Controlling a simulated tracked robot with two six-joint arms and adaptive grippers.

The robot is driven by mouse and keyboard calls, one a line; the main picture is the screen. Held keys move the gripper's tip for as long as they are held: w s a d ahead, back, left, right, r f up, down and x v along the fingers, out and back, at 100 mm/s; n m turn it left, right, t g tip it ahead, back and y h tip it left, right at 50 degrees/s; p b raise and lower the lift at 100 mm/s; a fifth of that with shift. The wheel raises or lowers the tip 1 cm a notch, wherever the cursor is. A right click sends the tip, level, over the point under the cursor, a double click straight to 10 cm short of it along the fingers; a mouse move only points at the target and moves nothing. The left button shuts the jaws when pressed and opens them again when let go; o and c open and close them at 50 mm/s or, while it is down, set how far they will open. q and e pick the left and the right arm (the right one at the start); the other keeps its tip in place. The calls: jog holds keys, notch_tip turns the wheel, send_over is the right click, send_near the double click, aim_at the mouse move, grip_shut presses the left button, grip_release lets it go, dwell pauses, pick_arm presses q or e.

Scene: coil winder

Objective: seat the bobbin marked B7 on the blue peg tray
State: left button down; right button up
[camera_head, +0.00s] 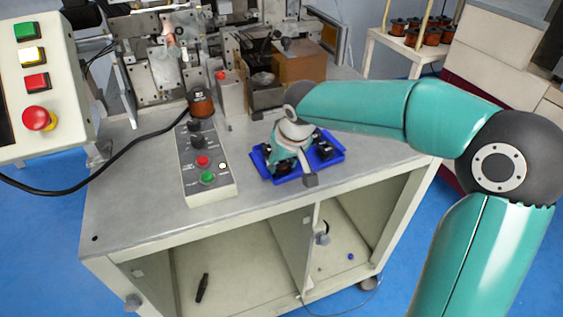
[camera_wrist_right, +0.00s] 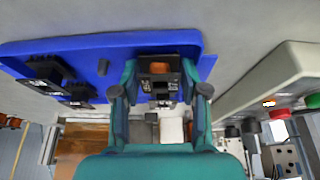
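The blue peg tray (camera_head: 335,160) lies near the front edge of the grey table, and fills the upper left of the right wrist view (camera_wrist_right: 210,52). My right gripper (camera_head: 285,160) points down over the tray's left part. In the right wrist view its teal fingers (camera_wrist_right: 160,85) stand on both sides of a black piece with an orange-brown patch and small white print (camera_wrist_right: 160,68). The print is too small to read. I cannot tell whether the fingers press on it or stand just clear. Other black pieces (camera_wrist_right: 45,70) are on the tray. My left gripper is not in view.
A dark-topped copper bobbin (camera_head: 201,102) stands behind the grey button box (camera_head: 215,185), left of the tray. Winder machinery (camera_head: 160,65) fills the back of the table. Several copper bobbins (camera_head: 430,35) stand on a rack at the back right. The table's front left is clear.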

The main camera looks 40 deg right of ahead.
jog(key=o, duration=0.3)
jog(key=v, duration=1.2)
dwell(0.3)
